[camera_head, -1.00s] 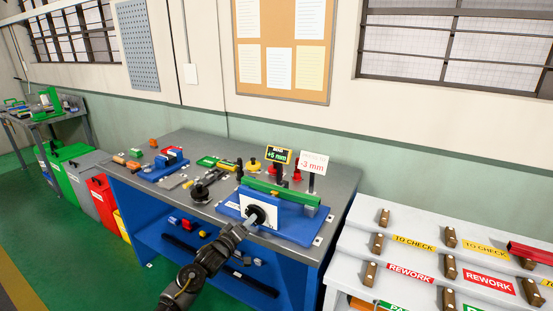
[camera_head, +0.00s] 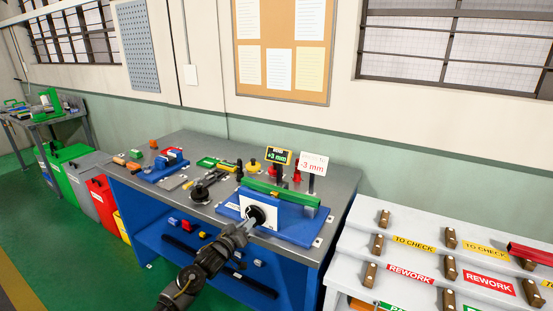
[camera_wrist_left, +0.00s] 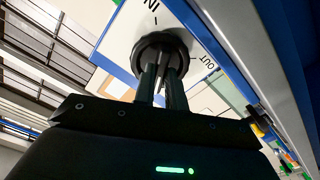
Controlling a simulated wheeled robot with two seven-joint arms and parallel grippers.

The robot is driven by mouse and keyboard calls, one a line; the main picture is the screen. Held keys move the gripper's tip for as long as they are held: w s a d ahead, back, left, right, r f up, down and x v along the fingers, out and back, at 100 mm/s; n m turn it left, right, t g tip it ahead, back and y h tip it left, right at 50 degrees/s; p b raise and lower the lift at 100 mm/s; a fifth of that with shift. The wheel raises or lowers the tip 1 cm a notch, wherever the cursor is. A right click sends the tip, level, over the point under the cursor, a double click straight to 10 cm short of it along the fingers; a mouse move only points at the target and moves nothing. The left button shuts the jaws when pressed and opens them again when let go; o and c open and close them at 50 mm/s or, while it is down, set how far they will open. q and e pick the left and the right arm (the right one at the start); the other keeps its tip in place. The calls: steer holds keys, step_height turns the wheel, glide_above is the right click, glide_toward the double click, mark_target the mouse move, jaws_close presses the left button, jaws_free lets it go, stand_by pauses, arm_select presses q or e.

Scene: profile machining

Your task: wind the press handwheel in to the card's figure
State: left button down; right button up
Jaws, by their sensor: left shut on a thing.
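The press (camera_head: 300,226) is a blue fixture with a green bar (camera_head: 278,193) on top, at the front right of the bench. Its black handwheel (camera_head: 257,215) sits on a white front plate. My left gripper (camera_head: 248,223) is shut on the handwheel. In the left wrist view its two fingers (camera_wrist_left: 163,85) are on the round black handwheel (camera_wrist_left: 160,48), with "IN" and "OUT" printed on the plate around it. The dark display (camera_head: 278,157) reads +3 mm in green. The white card (camera_head: 313,164) beside it reads -3 mm in red. My right gripper is not in view.
Other fixtures stand on the grey bench (camera_head: 190,142), including a blue vise (camera_head: 168,165) and a black round device (camera_head: 203,190). A white rack (camera_head: 370,240) with labels stands to the right. Coloured bins (camera_head: 105,205) stand at the left.

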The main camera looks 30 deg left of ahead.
arm_select(q)
steer(key=m, duration=0.4)
steer(key=shift+m, duration=0.3)
steer(key=m, duration=0.3)
steer(key=c, duration=1.3)
jaws_free()
